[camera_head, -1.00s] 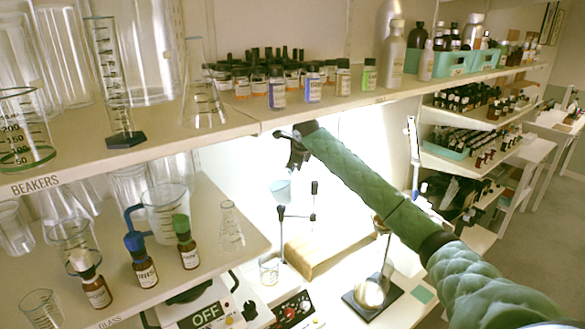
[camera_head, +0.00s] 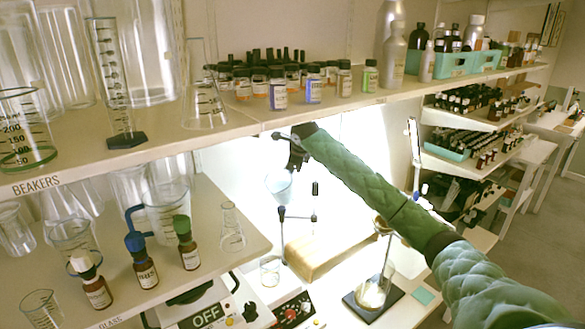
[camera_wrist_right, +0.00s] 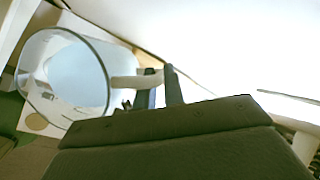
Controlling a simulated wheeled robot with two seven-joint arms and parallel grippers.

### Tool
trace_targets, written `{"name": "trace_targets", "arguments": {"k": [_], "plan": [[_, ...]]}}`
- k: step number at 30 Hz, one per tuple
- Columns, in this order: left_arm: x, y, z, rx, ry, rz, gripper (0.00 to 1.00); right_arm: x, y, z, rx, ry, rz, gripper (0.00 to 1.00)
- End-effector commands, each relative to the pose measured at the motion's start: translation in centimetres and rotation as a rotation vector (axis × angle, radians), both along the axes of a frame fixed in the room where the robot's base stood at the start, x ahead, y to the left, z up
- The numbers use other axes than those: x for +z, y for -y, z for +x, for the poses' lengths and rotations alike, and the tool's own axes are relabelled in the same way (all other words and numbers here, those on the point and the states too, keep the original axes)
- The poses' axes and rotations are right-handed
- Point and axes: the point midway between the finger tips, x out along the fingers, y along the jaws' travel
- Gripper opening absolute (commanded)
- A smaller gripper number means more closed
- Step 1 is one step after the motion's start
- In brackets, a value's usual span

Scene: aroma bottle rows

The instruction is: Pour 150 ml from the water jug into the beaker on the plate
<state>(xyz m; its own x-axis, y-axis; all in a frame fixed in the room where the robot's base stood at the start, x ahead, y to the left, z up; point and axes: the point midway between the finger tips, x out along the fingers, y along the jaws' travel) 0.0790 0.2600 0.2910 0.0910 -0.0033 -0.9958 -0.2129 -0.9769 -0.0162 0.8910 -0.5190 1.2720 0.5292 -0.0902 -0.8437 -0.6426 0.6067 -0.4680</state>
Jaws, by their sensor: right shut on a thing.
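The water jug (camera_head: 279,185) shows small and pale blue in the head view, below my right gripper (camera_head: 297,150). In the wrist view the clear jug (camera_wrist_right: 108,70) is large, with its round rim at the left. My right gripper (camera_wrist_right: 160,90) is shut on its handle (camera_wrist_right: 126,82). The jug is held in the air and looks tilted; the water level is not readable. A small clear beaker (camera_head: 270,271) stands on the white plate unit (camera_head: 287,296), low in the head view, below the jug and apart from it. My left gripper is not in view.
A stand with dark posts (camera_head: 283,235) rises just under the jug. A wooden block (camera_head: 325,252) lies beside it. A glass vessel (camera_head: 374,292) stands on a black base (camera_head: 362,309) at right. The upper shelf (camera_head: 235,122) and glassware shelf (camera_head: 215,262) border the left.

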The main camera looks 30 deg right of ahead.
Motion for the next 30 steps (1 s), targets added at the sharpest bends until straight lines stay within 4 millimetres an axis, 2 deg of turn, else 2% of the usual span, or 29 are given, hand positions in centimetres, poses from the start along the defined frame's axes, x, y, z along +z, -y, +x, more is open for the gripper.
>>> {"name": "trace_targets", "arguments": {"k": [30], "plan": [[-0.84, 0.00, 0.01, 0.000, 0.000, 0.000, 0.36, 0.33, -0.88, -0.62, 0.000, 0.046, -0.064, 0.00]]}}
